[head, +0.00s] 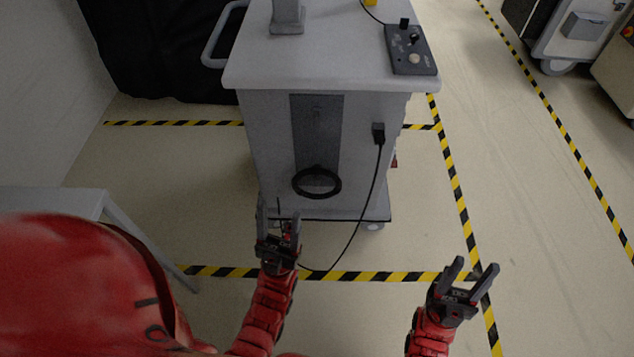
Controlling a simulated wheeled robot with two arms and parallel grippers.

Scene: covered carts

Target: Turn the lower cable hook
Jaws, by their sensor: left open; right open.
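A grey cart (270,135) stands in front of me with a dark vertical panel (317,125) on its near face. A black ring-shaped loop (317,193) sits at the panel's lower end. The lower cable hook is too small and dark to tell apart from this loop. My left gripper (280,218) is open and empty, below and left of the loop, apart from it in the picture. My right gripper (474,272) is open and empty, well to the right of the cart, over the floor.
A black plug (379,134) on the cart's face has a thin cable (362,222) hanging to the floor, passing close to my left gripper. A control box (410,50) lies on the cart top. A grey table (60,198) stands left.

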